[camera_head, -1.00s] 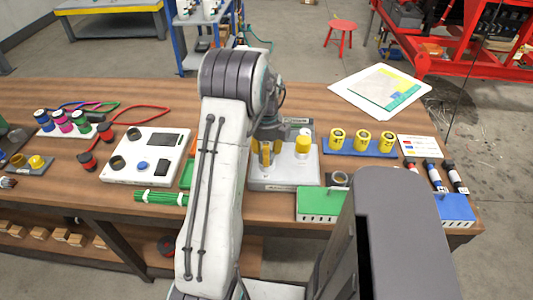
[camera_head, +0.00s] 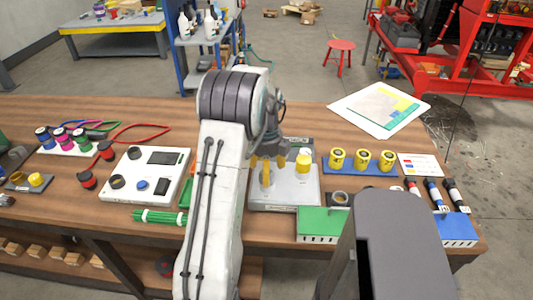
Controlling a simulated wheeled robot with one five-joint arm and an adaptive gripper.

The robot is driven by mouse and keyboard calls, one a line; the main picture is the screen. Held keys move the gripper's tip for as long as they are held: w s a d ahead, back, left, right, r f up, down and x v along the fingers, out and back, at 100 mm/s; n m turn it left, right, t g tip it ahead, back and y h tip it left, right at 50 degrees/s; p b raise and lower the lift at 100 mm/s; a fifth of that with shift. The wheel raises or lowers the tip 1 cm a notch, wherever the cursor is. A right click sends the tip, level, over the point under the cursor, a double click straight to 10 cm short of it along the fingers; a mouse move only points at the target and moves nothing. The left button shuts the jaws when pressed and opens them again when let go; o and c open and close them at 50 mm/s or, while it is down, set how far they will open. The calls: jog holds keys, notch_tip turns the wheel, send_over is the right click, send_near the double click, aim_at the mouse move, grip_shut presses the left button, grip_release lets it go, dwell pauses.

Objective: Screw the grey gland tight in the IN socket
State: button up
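A light grey block-like unit (camera_head: 299,188) stands on the bench just right of my arm, with a yellow cylindrical cap (camera_head: 304,161) on its top right. My gripper (camera_head: 267,172) points down over the left part of this unit, with yellow finger parts low at its top face. I cannot tell whether the fingers hold anything. The grey gland and the IN socket cannot be made out; the gripper and arm cover that area. The label on the unit's front is too small to read.
Right of the unit are a blue tray (camera_head: 345,169) with yellow cylinders, a green box (camera_head: 322,222) and a blue box (camera_head: 458,230). Left are a white panel (camera_head: 126,186) and a green bundle (camera_head: 160,216). A white sheet (camera_head: 352,104) lies at the back right. Bare bench lies behind.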

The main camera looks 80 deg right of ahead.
notch_tip(320, 180, up, 10)
jog(key=shift+r, duration=0.2)
dwell(0.3)
